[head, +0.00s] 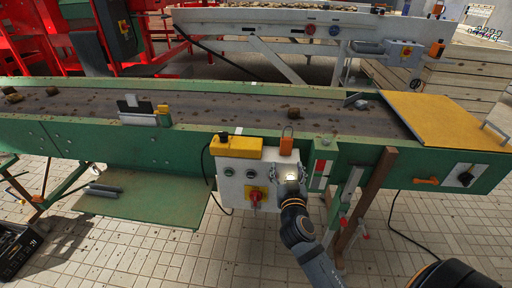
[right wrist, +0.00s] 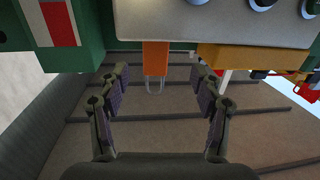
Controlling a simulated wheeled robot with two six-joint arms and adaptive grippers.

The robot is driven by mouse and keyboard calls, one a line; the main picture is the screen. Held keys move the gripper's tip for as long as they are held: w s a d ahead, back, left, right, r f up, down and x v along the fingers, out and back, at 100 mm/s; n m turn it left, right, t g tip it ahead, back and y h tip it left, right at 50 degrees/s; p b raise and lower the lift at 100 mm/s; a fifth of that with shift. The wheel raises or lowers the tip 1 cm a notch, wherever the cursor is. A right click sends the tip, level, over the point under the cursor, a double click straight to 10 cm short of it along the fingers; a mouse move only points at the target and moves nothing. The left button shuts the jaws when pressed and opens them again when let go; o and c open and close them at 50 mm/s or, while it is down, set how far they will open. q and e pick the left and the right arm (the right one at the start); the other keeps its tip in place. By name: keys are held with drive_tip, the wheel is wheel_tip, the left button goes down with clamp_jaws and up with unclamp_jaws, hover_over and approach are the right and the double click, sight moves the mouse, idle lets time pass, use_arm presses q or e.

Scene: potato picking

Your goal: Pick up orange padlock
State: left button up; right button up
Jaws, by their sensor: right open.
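The orange padlock (head: 286,142) stands upright at the top edge of the white control box (head: 231,184), right of a yellow block (head: 236,147). My right gripper (head: 290,173) is in front of the box, just below the padlock in the head view. In the right wrist view my right gripper (right wrist: 160,80) is open and empty. There the padlock (right wrist: 156,57) appears upside down, between and beyond the fingertips, with its grey shackle pointing down in the picture. The fingers do not appear to touch it. My left gripper is not in view.
The box is on the side of a green conveyor (head: 180,152) with a dirty belt carrying a few lumps. A red knob (head: 254,196) sticks out of the box. A brown post (head: 367,198) stands to the right. A yellow panel (head: 430,116) covers the belt's right end.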

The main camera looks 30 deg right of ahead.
sight(287, 147)
drive_tip(key=w+d, duration=0.1)
drive_tip(key=w+r+p, duration=0.1)
drive_tip(key=w+d+r, duration=0.1)
drive_tip(key=w, duration=0.1)
drive_tip(key=shift+d, duration=0.3)
drive_tip(key=shift+w, duration=0.2)
drive_tip(key=shift+d, duration=0.1)
drive_tip(key=shift+w+d+r+p, duration=0.1)
drive_tip(key=shift+w+d+p, duration=0.05)
drive_tip(key=shift+w+p, duration=0.2)
drive_tip(key=x, duration=0.2)
drive_tip(key=p+x, duration=0.1)
drive_tip(key=x, duration=0.1)
drive_tip(key=shift+w+d+f, duration=0.15)
drive_tip(key=shift+f, duration=0.1)
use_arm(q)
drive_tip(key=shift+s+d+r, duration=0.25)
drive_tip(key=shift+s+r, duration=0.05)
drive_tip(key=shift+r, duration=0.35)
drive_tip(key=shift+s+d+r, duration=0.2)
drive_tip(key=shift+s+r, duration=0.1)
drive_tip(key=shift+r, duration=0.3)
